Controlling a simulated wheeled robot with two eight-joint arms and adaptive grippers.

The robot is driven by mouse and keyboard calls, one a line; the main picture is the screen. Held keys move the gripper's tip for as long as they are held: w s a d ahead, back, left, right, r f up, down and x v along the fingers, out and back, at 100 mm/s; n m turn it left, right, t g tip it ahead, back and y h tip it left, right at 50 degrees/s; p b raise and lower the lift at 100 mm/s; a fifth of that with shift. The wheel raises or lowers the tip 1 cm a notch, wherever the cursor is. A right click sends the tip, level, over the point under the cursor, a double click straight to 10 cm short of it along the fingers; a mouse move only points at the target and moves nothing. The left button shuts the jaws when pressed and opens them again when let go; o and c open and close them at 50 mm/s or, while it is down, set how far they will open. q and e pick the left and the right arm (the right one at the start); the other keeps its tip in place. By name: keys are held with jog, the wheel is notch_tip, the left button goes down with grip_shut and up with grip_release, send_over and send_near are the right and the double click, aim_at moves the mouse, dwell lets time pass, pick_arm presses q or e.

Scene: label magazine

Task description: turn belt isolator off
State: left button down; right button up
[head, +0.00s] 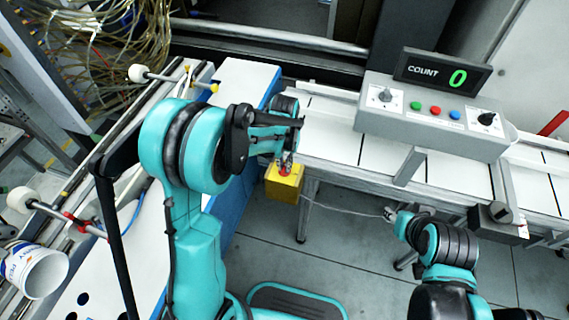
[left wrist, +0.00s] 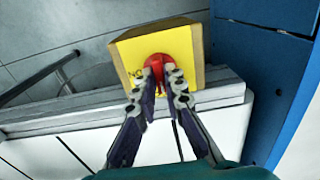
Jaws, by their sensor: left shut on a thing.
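The belt isolator is a yellow box (head: 286,181) with a red knob on its face, beside the front edge of the conveyor in the head view. In the left wrist view the yellow box (left wrist: 178,55) fills the upper middle, and its red knob (left wrist: 157,63) shows between the fingertips. My left gripper (head: 285,163) is shut on the red knob; its two fingers (left wrist: 164,78) lie on either side of it. The knob's exact angle is partly hidden by the fingers. My right gripper (head: 391,215) is in front of the conveyor, away from the box, and too small to read.
A grey control panel (head: 432,118) with knobs, coloured buttons and a display (head: 442,74) reading COUNT 0 stands on the white conveyor (head: 335,135). A blue-sided table (head: 235,185) is left of the box. A white tub (head: 38,270) is at lower left.

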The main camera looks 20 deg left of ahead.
aim_at(284, 167)
dwell(0.5)
pick_arm(q)
jog(key=c, duration=1.6)
grip_release()
notch_tip(284, 167, up, 12)
jog(key=s+a+r+t, duration=0.1)
jog(key=s+t, duration=0.2)
jog(key=s, duration=0.5)
jog(key=s+a+r+t, duration=0.1)
jog(key=s+t, duration=0.3)
jog(key=s, duration=0.5)
jog(key=shift+a+r, duration=0.35)
jog(key=shift+r, duration=0.05)
